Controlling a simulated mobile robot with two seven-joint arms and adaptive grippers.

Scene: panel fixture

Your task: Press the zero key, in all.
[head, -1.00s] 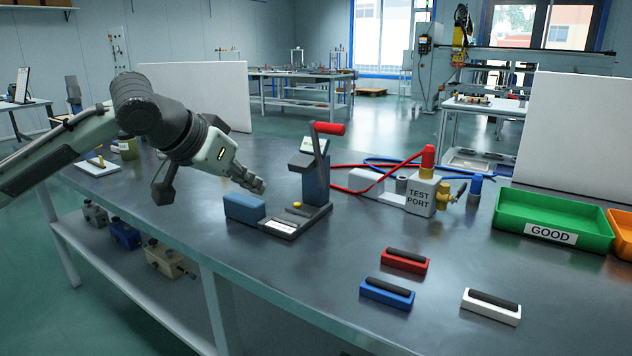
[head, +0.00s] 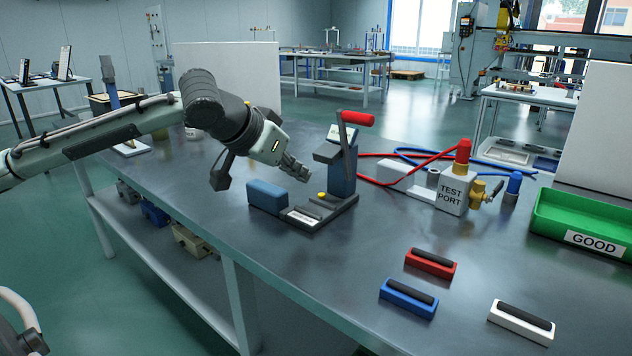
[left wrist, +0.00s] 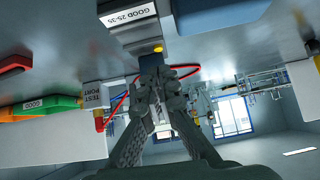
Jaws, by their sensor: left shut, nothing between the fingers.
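A small yellow button (head: 321,195) is on the dark base of a press-like fixture (head: 342,170) with a red-handled lever. It is the only key-like part I see; no zero mark is readable. My left gripper (head: 304,176) is shut and empty, its tips just left of and above the button. A small gap seems to remain. In the left wrist view, the button (left wrist: 158,49) shows just beyond the shut fingertips (left wrist: 164,70). A white label reading "GOOD 25-35" (left wrist: 128,15) is beside it.
A blue block (head: 267,194) is at the fixture's left. Behind right are the test port (head: 452,195) and red and blue hoses. Red, blue and white handled blocks (head: 431,263) lie at the front right, near a green GOOD tray (head: 575,220). The bench between is clear.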

